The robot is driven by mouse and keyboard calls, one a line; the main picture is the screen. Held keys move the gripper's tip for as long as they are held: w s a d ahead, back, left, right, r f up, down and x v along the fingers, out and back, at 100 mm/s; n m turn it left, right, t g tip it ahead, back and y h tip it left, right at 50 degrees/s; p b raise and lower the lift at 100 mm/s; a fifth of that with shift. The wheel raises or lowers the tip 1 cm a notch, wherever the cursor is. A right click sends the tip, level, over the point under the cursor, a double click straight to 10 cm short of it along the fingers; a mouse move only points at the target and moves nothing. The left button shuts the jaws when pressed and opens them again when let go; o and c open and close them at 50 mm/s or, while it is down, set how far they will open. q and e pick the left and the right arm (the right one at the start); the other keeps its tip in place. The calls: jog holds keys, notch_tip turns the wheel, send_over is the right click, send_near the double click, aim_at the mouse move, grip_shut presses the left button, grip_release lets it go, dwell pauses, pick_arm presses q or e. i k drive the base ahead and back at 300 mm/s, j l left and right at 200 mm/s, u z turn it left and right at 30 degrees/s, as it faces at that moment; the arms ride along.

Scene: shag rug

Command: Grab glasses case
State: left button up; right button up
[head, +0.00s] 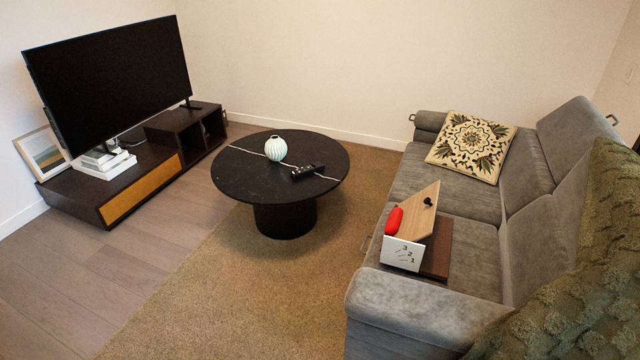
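A small red, rounded, elongated object (394,221) looks like the glasses case. It is at the left edge of a wooden tray-like piece (437,250) on the near seat of the grey sofa, by a tilted light-wood panel (414,212). A white panel with numbers (402,253) stands just in front of it. Whether the red object rests on the wood or against the panel is hard to tell. Neither of my grippers is in view.
A round black coffee table (237,178) holds a pale ribbed vase (276,149) and dark remote-like items (307,172). The grey sofa (425,318) has a patterned cushion (471,147) and a green throw (590,270). The rug (262,295) between is clear. A TV stand (140,185) is left.

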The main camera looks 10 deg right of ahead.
aim_at(393, 221)
jog(key=i+j+u, duration=0.1)
jog(key=i+u, duration=0.25)
jog(key=i, duration=0.3)
jog(key=i+u, duration=0.4)
jog(key=i, duration=0.25)
jog(key=i+z, duration=0.4)
jog(key=i+j+z, duration=0.35)
jog(key=i+z, duration=0.15)
jog(key=z, duration=0.3)
jog(key=i+j+z, duration=0.1)
jog(key=z, duration=0.35)
jog(key=i+j+z, duration=0.15)
jog(key=z, duration=0.3)
jog(key=i+j+z, duration=0.2)
jog(key=z, duration=0.25)
jog(key=i+j+z, duration=0.1)
jog(key=j+z, duration=0.15)
jog(key=z, duration=0.2)
